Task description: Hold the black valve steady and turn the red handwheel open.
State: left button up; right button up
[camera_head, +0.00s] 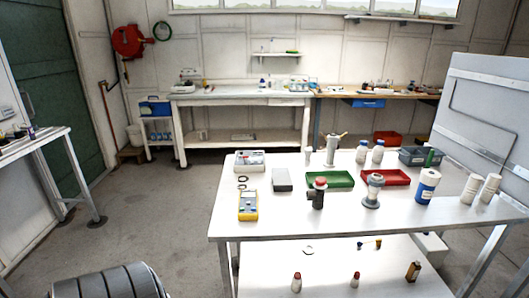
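The black valve (318,200) stands upright on the white table, near the middle of its front half. Its red handwheel (320,182) sits on top; how far it is turned cannot be told at this size. Neither of my grippers is in view, and nothing touches the valve.
A green tray (342,179) lies just behind the valve, and a grey metal fitting (372,190) stands to its right. A yellow meter (248,207) and a grey box (282,180) lie to its left. The table's front edge (340,238) is clear before the valve.

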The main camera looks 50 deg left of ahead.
aim_at(319, 181)
jog(key=u, duration=1.1)
jog(key=i, duration=0.1)
